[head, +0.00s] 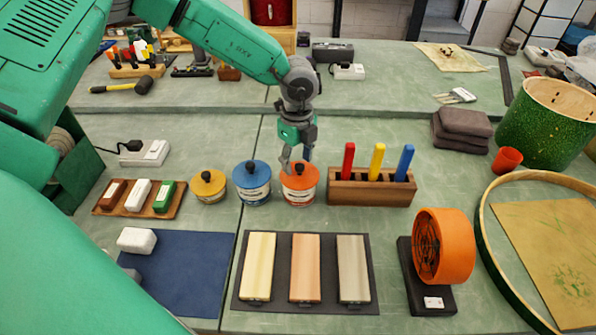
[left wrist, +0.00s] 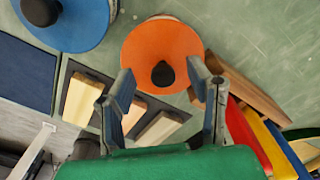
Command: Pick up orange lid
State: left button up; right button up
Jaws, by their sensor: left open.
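The orange lid (head: 300,177) with a black knob sits on a jar on the green bench, right of the blue-lidded jar (head: 252,182). In the left wrist view the orange lid (left wrist: 160,52) and its black knob lie just ahead of my fingers. My left gripper (head: 296,163) is above the orange lid, pointing down, close to the knob. It also shows in the left wrist view (left wrist: 165,92), with its fingers apart and nothing between them but the view of the lid and knob. Whether a finger touches the lid I cannot tell. My right gripper is not in view.
A yellow-lidded jar (head: 208,186) stands left of the blue one. A wooden block (head: 370,187) with red, yellow and blue handles stands close on the right. A dark mat (head: 270,305) with three wooden bars lies in front. An orange fan-like wheel (head: 443,246) stands front right.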

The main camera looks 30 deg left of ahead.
pick_arm(q)
jog(key=shift+w+d+f, duration=0.1)
jog(key=shift+d+f, duration=0.1)
jog(key=shift+f, duration=0.75)
jog(key=shift+d, duration=0.25)
grip_shut()
jog(key=shift+a, duration=0.2)
